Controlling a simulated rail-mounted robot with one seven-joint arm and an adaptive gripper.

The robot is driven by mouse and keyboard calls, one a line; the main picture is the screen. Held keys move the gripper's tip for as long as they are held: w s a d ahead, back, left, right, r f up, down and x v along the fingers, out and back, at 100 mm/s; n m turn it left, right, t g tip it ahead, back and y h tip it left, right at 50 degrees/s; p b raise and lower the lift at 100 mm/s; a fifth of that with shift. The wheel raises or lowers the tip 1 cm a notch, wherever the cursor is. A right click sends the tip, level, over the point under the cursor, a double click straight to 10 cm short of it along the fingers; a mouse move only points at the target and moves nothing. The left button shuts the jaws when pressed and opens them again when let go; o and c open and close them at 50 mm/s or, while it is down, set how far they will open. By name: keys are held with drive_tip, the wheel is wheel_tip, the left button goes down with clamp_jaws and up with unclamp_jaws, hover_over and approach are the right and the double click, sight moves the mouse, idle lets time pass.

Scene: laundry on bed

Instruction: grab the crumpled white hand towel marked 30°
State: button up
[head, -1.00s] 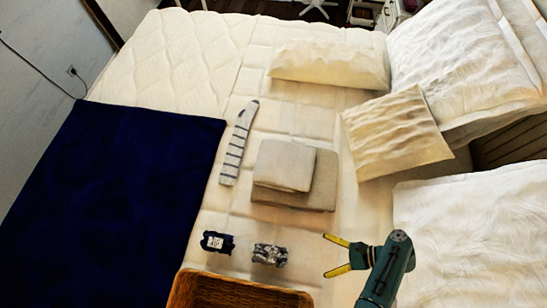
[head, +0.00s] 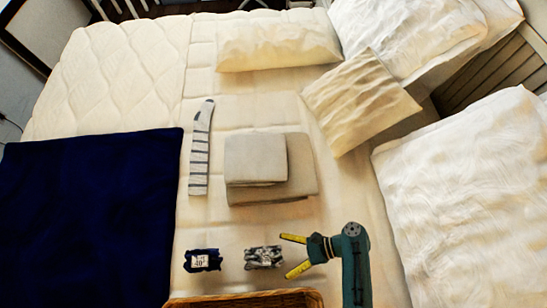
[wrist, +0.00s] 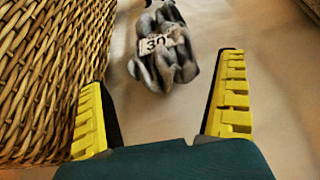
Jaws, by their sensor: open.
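A small crumpled cloth bundle (head: 265,257), mottled grey, black and white, lies on the bed just beyond the wicker basket. In the wrist view the bundle (wrist: 160,62) carries a white tag reading 30. My gripper (head: 284,257) is open and empty, to the right of the bundle in the head view, its yellow fingers pointing at it. In the wrist view the bundle is ahead of my gripper (wrist: 165,75), roughly centred between the fingers and beyond them. I see no contact.
The wicker basket (head: 245,299) is close beside the left finger in the wrist view. A dark blue bundle tagged 40 (head: 203,260) lies left of the mottled one. Folded grey cloths (head: 300,170), a striped sock (head: 199,150) and a navy blanket (head: 85,215) lie on the bed.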

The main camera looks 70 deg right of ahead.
sight(271, 256)
drive_tip(key=x, duration=0.2)
drive_tip(key=b+x, duration=0.1)
drive_tip(key=x, duration=0.2)
drive_tip(key=shift+w+d+r, duration=0.1)
drive_tip(key=shift+w+d, duration=0.1)
drive_tip(key=shift+w, duration=0.05)
drive_tip(key=c, duration=1.2)
